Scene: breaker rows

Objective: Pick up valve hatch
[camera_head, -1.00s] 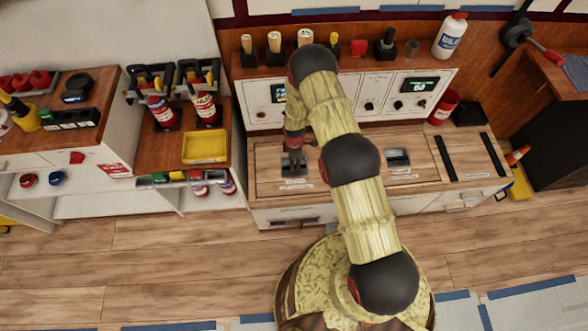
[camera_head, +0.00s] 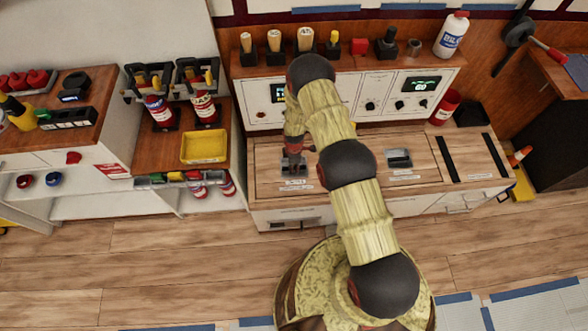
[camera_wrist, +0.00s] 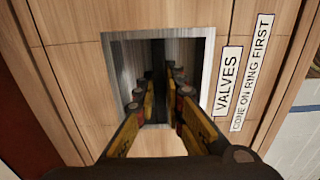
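The valve hatch (camera_wrist: 200,44) is a square, metal-rimmed opening in the wooden counter top, with a "VALVES" label (camera_wrist: 228,80) on its right in the wrist view. In the head view the hatch (camera_head: 294,172) lies left of centre on the counter, partly hidden by my gripper (camera_head: 293,163). In the wrist view my gripper (camera_wrist: 160,100) points down into the opening. Its two yellow and black fingers are apart, with a dark gap between them. The inside is dark, and I cannot make out a separate object between the fingers.
A second hatch (camera_head: 398,158) lies to the right on the same counter. A control panel (camera_head: 400,95) with dials and displays rises behind. A yellow tray (camera_head: 204,147) and red canisters stand on the left bench. A second label (camera_wrist: 252,72) sits beside the first.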

